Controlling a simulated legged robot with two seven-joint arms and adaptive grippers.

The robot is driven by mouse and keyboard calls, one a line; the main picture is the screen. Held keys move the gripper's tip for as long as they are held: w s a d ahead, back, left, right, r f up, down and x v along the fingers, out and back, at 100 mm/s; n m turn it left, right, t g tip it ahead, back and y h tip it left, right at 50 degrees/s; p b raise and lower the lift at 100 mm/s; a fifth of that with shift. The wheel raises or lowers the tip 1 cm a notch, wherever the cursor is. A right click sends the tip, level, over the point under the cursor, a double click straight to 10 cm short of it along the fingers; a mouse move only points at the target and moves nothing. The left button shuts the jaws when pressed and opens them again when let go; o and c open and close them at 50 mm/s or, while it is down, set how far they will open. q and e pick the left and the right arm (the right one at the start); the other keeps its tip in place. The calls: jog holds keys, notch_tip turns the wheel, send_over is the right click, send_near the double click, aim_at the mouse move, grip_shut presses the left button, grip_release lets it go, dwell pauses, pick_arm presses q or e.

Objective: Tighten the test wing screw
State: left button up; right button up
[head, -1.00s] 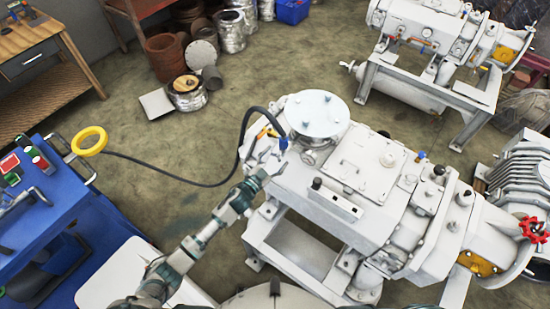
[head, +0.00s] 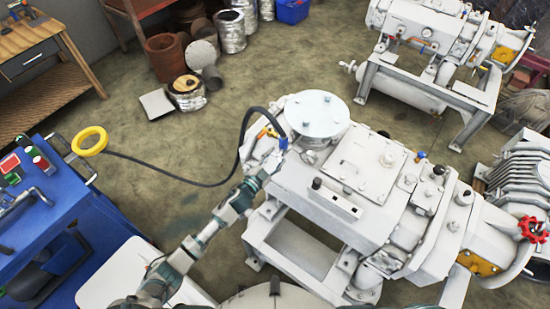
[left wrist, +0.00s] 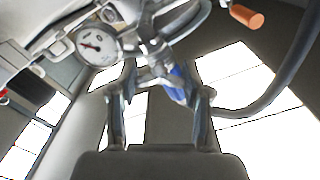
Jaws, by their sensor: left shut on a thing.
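My left gripper (head: 274,160) is at the left end of the white pump (head: 372,187), just below a blue fitting (head: 283,143) at the end of a black hose. In the left wrist view its two fingers (left wrist: 158,95) stand either side of a small grey metal piece, which I take to be the test wing screw (left wrist: 152,76). The gripper is shut on it. The blue fitting (left wrist: 178,86) is beside it, near the right finger. The screw's wings are hard to make out, and in the head view the gripper hides it. My right gripper is out of view.
A round pressure gauge (left wrist: 95,43) and an orange handle (left wrist: 246,17) are close to the left gripper. The black hose (head: 195,184) runs to a yellow ring (head: 90,141) by the blue cart (head: 60,210). A round flange (head: 316,113) stands right behind the fitting.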

pick_arm(q)
jog(key=o, duration=1.2)
jog(key=v, duration=1.2)
jog(key=shift+f, duration=0.1)
